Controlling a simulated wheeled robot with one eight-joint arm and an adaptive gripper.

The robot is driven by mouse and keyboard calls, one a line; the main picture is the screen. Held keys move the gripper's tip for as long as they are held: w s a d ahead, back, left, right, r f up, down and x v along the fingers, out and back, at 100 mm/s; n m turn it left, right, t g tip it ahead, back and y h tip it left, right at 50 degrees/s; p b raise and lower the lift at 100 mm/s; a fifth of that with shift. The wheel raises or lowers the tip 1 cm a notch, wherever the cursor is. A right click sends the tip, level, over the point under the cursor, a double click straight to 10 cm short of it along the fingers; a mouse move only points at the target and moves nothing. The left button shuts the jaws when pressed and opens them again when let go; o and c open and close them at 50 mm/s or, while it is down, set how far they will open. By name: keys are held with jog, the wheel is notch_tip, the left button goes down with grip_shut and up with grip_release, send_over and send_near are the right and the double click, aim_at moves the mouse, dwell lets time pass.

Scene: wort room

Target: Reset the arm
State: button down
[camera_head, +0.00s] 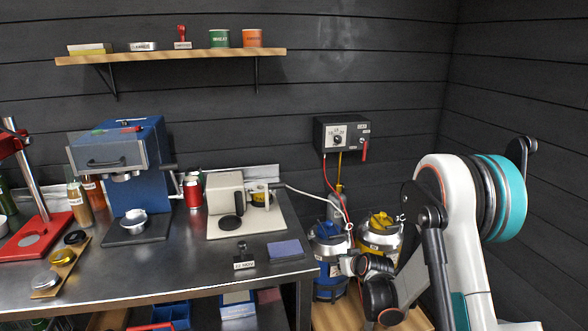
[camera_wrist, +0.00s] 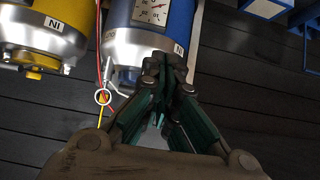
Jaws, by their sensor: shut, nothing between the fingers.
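My gripper (camera_wrist: 166,72) is shut and empty in the wrist view, its dark green-lined fingers meeting at the tips. The fingertips overlap the lower part of the blue keg (camera_wrist: 180,30) in that view; whether they touch it I cannot tell. In the head view my arm (camera_head: 450,220) rises at the right and bends down, with its end low beside the blue keg (camera_head: 326,250) and the yellow keg (camera_head: 382,240). The gripper's fingers are small and hard to make out there.
The yellow keg also shows in the wrist view (camera_wrist: 45,45), with hoses by a ring (camera_wrist: 103,97). A steel bench (camera_head: 200,262) at the left holds a blue machine (camera_head: 140,165), a red stand (camera_head: 35,235) and small items. A control box (camera_head: 342,134) hangs on the wall.

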jog(key=s+r+m+g, duration=0.1)
jog(key=s+r+g, duration=0.1)
jog(key=s+r, duration=1.7)
jog(key=s+r+h, duration=0.1)
jog(key=s+r, duration=0.1)
jog(key=s, duration=0.9)
jog(key=s+r+m+g+h, duration=0.1)
jog(key=s+r, duration=0.1)
jog(key=s, duration=1)
jog(key=shift+d+r, duration=0.2)
jog(key=shift+r, duration=0.15)
